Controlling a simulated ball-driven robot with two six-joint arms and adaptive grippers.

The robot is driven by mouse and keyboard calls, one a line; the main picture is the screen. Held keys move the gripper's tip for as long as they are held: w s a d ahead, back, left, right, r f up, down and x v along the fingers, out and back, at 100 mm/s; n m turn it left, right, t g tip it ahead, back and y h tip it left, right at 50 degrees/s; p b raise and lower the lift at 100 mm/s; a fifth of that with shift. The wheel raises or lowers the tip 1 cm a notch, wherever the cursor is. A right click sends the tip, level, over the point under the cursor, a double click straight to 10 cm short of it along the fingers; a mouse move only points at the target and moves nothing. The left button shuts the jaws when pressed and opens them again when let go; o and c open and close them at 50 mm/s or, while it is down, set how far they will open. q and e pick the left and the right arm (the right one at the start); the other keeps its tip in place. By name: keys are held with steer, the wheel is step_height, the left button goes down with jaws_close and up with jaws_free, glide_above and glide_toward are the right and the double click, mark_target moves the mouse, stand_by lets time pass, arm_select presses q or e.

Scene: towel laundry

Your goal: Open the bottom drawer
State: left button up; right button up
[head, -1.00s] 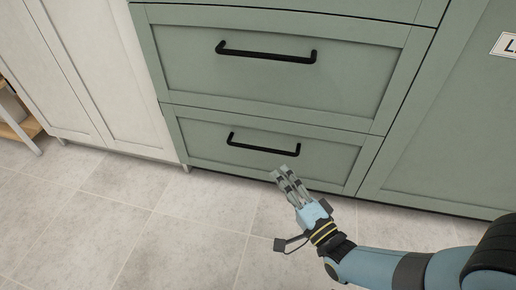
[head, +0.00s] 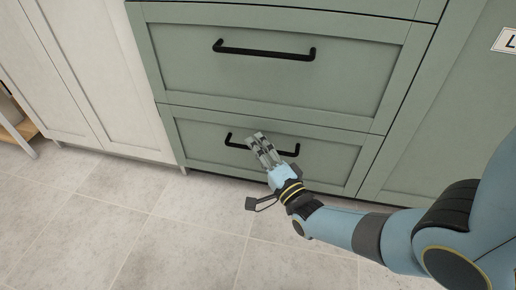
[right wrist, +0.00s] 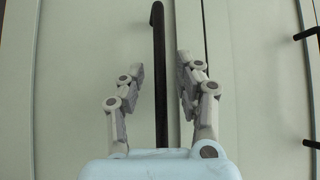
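The bottom drawer (head: 326,155) is a green panel low on the cabinet and looks closed. Its black bar handle (head: 236,144) runs across the panel; my right gripper hides its middle. My right gripper (head: 259,140) is at the handle in the head view. In the right wrist view, my right gripper (right wrist: 160,75) has its fingers spread, with the black handle (right wrist: 158,40) running between them and a gap on each side. I cannot tell how deep the handle sits between the fingers. My left gripper is not in view.
An upper green drawer (head: 350,82) with a black handle (head: 264,53) is above. A white cabinet (head: 95,85) stands at the left and a green door (head: 445,130) at the right. The tiled floor (head: 130,225) in front is clear.

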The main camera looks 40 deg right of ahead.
jaws_close()
steer(key=shift+s+a+f, duration=0.1)
steer(key=shift+s, duration=0.1)
stand_by(0.3)
